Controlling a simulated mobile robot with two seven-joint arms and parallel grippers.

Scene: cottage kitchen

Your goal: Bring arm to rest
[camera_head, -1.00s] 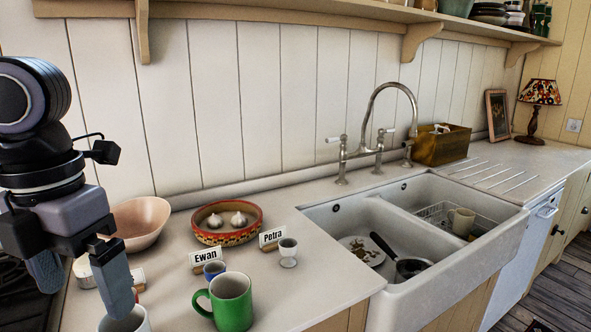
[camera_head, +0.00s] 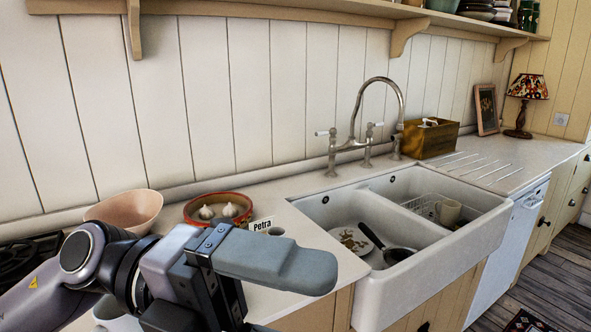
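My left arm comes in from the lower left. No object shows at the visible fingertip. My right gripper is out of view.
A pink bowl (camera_head: 124,208), a red dish (camera_head: 190,213) with garlic and a "Petra" card (camera_head: 262,224) stand behind my arm. The double sink (camera_head: 345,285) holds dishes. A wooden box (camera_head: 432,140) stands behind it.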

